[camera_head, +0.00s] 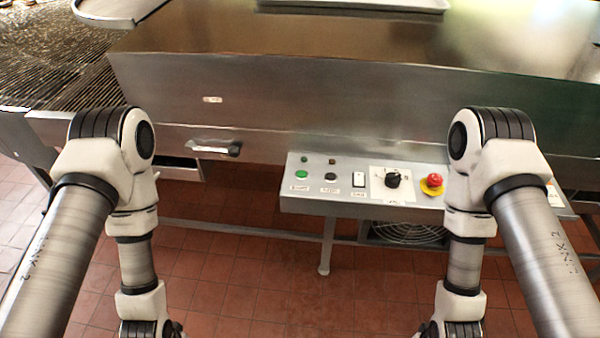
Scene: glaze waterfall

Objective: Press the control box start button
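The control box (330,204) is a grey metal panel on the front of the steel machine, between my two arms. A green button (301,174) sits at its left end, with a small label below it that is too small to read. A black button (331,176), a white switch (359,180), a black knob (392,179) and a red mushroom button (434,178) on a yellow ring follow to the right. My arms hang down on both sides, apart from the panel. Both grippers are below the bottom edge, out of view.
A steel machine body (330,105) stands behind the panel, with a handle (213,147) at left. A wire mesh conveyor (50,60) lies at top left. A fan grille (408,232) is under the panel. Red tiled floor (250,290) is clear in front.

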